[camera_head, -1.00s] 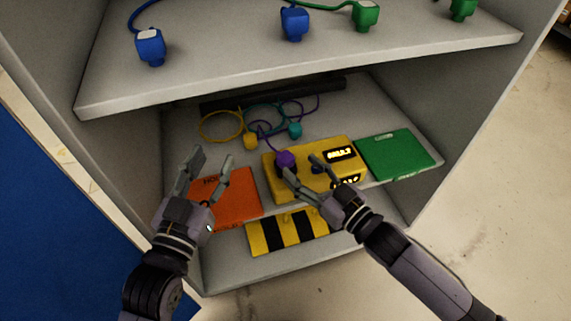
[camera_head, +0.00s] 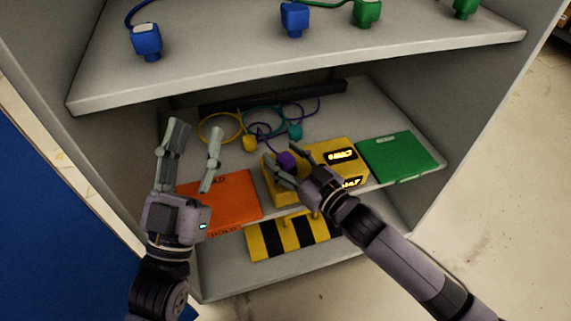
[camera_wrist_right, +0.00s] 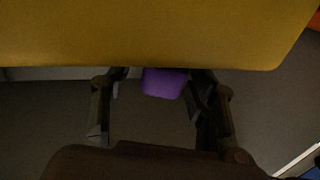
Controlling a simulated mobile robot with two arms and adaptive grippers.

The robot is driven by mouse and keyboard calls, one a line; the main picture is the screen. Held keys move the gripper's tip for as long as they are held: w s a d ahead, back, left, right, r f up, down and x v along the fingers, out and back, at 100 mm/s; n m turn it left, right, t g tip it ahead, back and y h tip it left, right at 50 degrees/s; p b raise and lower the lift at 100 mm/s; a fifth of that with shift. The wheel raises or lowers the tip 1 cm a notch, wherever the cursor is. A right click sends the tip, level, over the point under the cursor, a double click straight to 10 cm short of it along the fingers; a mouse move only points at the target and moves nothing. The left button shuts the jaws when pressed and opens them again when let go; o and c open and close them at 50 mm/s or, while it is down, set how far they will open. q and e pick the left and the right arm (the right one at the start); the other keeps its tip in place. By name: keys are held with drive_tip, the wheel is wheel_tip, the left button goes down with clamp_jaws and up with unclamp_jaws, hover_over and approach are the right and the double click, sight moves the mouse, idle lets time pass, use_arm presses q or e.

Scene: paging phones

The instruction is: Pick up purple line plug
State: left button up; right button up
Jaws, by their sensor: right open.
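The purple line plug (camera_head: 286,160) is at the yellow phone box (camera_head: 333,150) on the middle shelf, with a thin purple cord running back from it. My right gripper (camera_head: 284,156) is open with its fingers on either side of the plug. In the right wrist view the plug (camera_wrist_right: 163,83) shows between the two dark fingers, with a gap visible at the left finger; contact at the right finger is unclear. The yellow box (camera_wrist_right: 150,35) fills the top there. My left gripper (camera_head: 197,130) is open and empty above the orange panel's left side.
An orange panel (camera_head: 235,198) lies left of the box and a green one (camera_head: 400,157) right of it. Yellow (camera_head: 250,143) and teal (camera_head: 295,131) plugs lie behind with looped cords. The upper shelf (camera_head: 220,65) carries blue and green plugs and overhangs the space.

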drive_tip(key=shift+c, duration=0.5)
drive_tip(key=c, duration=1.1)
clamp_jaws()
drive_tip(key=shift+r, duration=0.15)
